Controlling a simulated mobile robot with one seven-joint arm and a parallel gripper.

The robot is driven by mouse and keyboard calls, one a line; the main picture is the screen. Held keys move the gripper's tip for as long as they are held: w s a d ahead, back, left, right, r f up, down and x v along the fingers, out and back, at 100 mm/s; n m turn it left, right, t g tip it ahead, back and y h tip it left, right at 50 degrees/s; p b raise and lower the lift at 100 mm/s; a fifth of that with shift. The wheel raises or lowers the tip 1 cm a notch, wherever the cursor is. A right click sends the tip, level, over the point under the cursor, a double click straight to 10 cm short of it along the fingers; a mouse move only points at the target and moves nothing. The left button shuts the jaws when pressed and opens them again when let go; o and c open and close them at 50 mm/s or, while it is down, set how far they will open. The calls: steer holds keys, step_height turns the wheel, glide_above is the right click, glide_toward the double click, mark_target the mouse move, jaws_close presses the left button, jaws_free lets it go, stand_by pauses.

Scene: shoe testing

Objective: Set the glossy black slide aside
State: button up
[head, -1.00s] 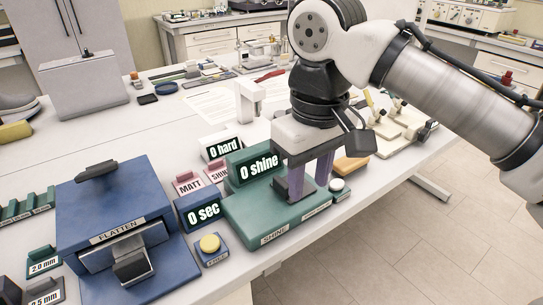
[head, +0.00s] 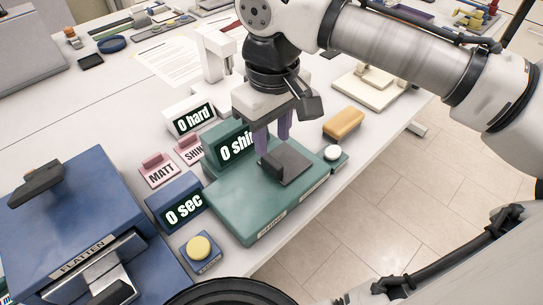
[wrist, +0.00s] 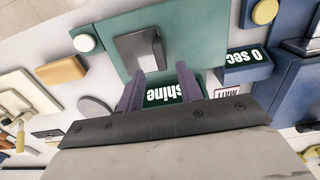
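A dark slide (head: 294,160) with a raised block handle lies on top of the green shine meter (head: 230,208). It also shows in the wrist view (wrist: 152,44), flat on the meter. Its surface looks dark grey to black; I cannot tell how glossy it is. My gripper (head: 272,143) has purple fingers and is just behind the slide, near the meter's display, which reads "0 shine" (head: 236,147). In the wrist view the fingers (wrist: 160,86) are apart, with only the display seen between them, and the slide lies beyond their tips.
Pink MATT (head: 158,171) and SHINE (head: 190,151) markers stand left of the meter. A timer (head: 180,212), a yellow button (head: 199,247) and the blue flattening press (head: 60,230) are further left. An orange block (head: 343,123) lies right. White table shows between these things.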

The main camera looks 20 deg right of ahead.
mark_target(272, 161)
step_height(272, 161, down, 7)
steer(key=shift+f, duration=0.1)
stand_by(0.3)
jaws_close()
